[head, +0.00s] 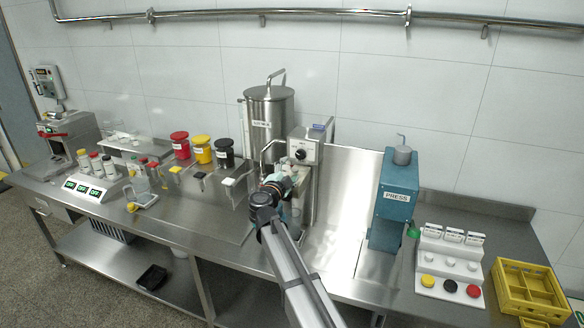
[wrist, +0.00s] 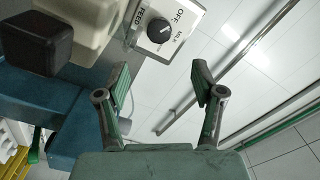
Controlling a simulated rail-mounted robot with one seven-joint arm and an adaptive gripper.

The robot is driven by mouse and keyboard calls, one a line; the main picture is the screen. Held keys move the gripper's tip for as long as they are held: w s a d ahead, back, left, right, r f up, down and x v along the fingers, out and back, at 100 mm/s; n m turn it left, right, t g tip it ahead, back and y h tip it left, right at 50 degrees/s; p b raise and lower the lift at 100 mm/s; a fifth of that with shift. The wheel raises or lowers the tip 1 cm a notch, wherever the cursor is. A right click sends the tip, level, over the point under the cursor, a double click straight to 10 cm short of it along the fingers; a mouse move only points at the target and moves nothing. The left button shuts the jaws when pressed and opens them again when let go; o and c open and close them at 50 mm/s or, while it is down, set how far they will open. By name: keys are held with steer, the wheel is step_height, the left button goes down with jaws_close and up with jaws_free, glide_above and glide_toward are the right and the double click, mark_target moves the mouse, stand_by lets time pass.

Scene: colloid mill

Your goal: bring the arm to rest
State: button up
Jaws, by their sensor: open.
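My gripper (wrist: 160,88) is open and empty in the wrist view, its two green-padded fingers spread wide with nothing between them. In the head view my arm reaches from the bottom edge up to the front of the mill (head: 304,150); the dark wrist covers the mill's lower part, and the fingers are hard to make out there. The wrist view shows the mill's switch panel (wrist: 172,28) with a black knob and the words OFF, MILK and FEED, just beyond the fingers. I cannot tell whether anything touches the mill.
A tall steel tank (head: 270,118) stands behind. Red, yellow and black lidded jars (head: 202,150) are left of it. A blue press (head: 394,200), a white rack with coloured caps (head: 450,262) and a yellow crate (head: 527,290) stand right. Bare steel counter (head: 205,225) lies left of my arm.

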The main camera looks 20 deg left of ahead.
stand_by(0.4)
steer(key=shift+d+f, duration=0.1)
steer(key=shift+d, duration=0.25)
steer(key=w+d+f+n+y, duration=0.2)
steer(key=d+f+n+y, duration=0.35)
steer(key=d, duration=0.45)
steer(key=s+d+f+n+g, duration=0.3)
steer(key=s+d+f+g, duration=0.1)
steer(key=d+f, duration=0.55)
steer(key=s+d+f+n+g, duration=0.45)
steer(key=d+f, duration=0.35)
steer(key=f, duration=0.2)
steer(key=s+d+f+m+g+h, duration=0.1)
steer(key=s+d+f+g+h, duration=0.35)
steer(key=s+d, duration=0.85)
steer(key=s+d+f+m+g+h, duration=0.15)
steer(key=s+d+f+g, duration=0.35)
steer(key=s+d+f, duration=0.75)
steer(key=s+d+f+g+b, duration=0.2)
steer(key=s+f+g+b, duration=0.4)
steer(key=s+f, duration=2)
steer(key=b, duration=0.4)
steer(key=shift+s+g+h, duration=0.25)
steer(key=shift+g+h, duration=0.1)
steer(key=shift+g, duration=0.05)
